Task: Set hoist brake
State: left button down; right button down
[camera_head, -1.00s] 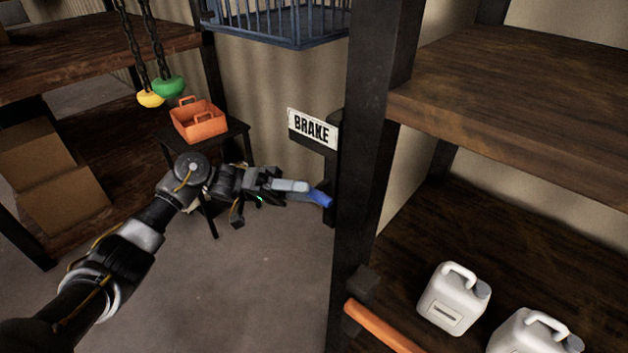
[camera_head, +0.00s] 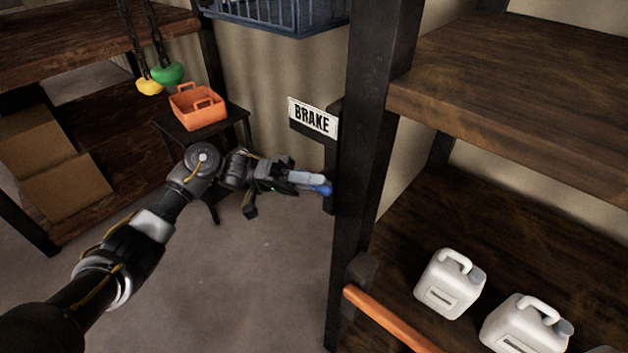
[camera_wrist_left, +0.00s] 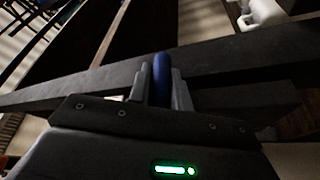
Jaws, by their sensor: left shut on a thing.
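The brake sign (camera_head: 313,117) is a white plate with black letters on a dark upright behind the shelf post. Below it, a blue handle (camera_head: 324,189) shows at the tip of my left gripper (camera_head: 318,184). In the left wrist view the blue handle (camera_wrist_left: 161,80) stands between the two grey fingers of my left gripper (camera_wrist_left: 160,92), which are shut on it. The fingers cover much of the handle, and its mount is mostly hidden by the post. My right gripper is not in view.
A dark shelf post (camera_head: 366,150) stands just right of the handle. An orange bar (camera_head: 395,318) juts near the lower shelf, which holds white jugs (camera_head: 450,284). An orange basket (camera_head: 197,106) sits on a small dark stand. Green (camera_head: 168,73) and yellow weights hang on chains.

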pick_arm(q)
jog(key=shift+r, duration=0.1)
jog(key=m+t+y+p, duration=0.1)
jog(key=y+p, duration=0.2)
jog(key=y, duration=0.1)
jog(key=shift+r, duration=0.2)
jog(key=t+y+p, duration=0.1)
jog(key=y+p, duration=0.1)
jog(key=m+t+y+p, duration=0.1)
jog(key=y+p, duration=0.1)
jog(key=p, duration=0.1)
jog(key=shift+r+m, duration=0.1)
jog(key=shift+m, duration=0.2)
jog(key=shift+t+y+p, duration=0.4)
jog(key=shift+y+p, duration=0.4)
jog(key=shift+p, duration=0.1)
jog(key=shift+f+m+t+y+p, duration=0.25)
jog(key=shift+m+t+y+p, duration=0.2)
jog(key=shift+t+y, duration=0.4)
jog(key=shift+f+m+t+y, duration=0.15)
jog(key=shift+t+y, duration=0.35)
jog(key=shift+y, duration=0.5)
jog(key=shift+r+m+t+y, duration=0.15)
jog(key=shift+t+y, duration=0.3)
jog(key=shift+y, duration=0.5)
jog(key=shift+f, duration=0.15)
jog(key=c, duration=1.3)
grip_release()
